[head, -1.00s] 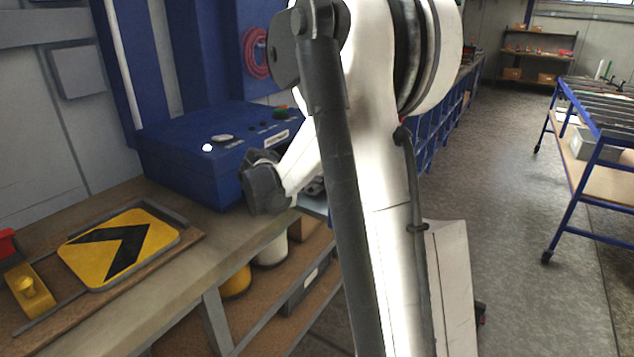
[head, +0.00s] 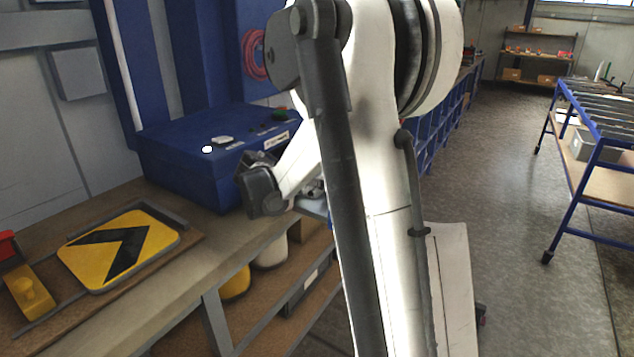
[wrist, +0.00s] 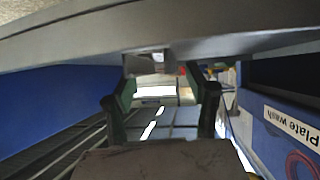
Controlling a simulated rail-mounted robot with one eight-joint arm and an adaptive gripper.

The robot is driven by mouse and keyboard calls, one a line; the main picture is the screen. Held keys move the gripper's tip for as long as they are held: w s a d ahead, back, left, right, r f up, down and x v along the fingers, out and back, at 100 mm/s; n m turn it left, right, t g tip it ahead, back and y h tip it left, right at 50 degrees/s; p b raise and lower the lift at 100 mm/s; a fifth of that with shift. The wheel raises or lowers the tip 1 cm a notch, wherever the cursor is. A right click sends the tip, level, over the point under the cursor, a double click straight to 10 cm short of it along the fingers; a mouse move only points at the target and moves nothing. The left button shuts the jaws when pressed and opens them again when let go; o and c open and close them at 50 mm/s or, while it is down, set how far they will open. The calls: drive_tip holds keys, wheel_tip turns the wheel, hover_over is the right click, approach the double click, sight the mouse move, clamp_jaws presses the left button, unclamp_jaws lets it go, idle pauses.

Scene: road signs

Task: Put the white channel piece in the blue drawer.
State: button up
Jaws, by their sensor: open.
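My gripper (wrist: 163,92) shows in the wrist view with its two dark green fingers apart and open. A small pale grey-white piece (wrist: 148,64) shows beyond the fingertips, against a long grey edge; I cannot tell if it is the white channel piece. Nothing is clearly held between the fingers. In the head view my dark wrist part (head: 262,192) is beside the blue cabinet, and my arm hides the fingers. I cannot make out the blue drawer for certain; a small blue patch (head: 315,205) shows beside my arm at the bench edge.
The blue cabinet (head: 190,165) stands on the workbench (head: 190,240); its "Plate wash" label (wrist: 292,126) appears upside down in the wrist view. A yellow chevron sign (head: 118,247) lies on the bench. A blue-framed rack (head: 575,200) stands right, with open floor (head: 505,180) between.

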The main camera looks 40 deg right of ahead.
drive_tip(key=v, duration=1)
drive_tip(key=shift+a+r+p, duration=0.1)
drive_tip(key=shift+p, duration=0.25)
drive_tip(key=shift+s+a+r, duration=0.2)
drive_tip(key=shift+a, duration=0.25)
drive_tip(key=s+a+f+n+t+y, duration=0.1)
drive_tip(key=s+a+n+y, duration=0.5)
drive_tip(key=s+a, duration=0.6)
drive_tip(key=s+a+f+n+t+y, duration=0.1)
drive_tip(key=s+a+n+t+y, duration=0.3)
drive_tip(key=s+a+n, duration=0.5)
drive_tip(key=s+a+y, duration=0.2)
drive_tip(key=s+a, duration=0.1)
drive_tip(key=shift+a+n, duration=0.3)
drive_tip(key=shift+a, duration=0.05)
drive_tip(key=shift+s+f, duration=0.1)
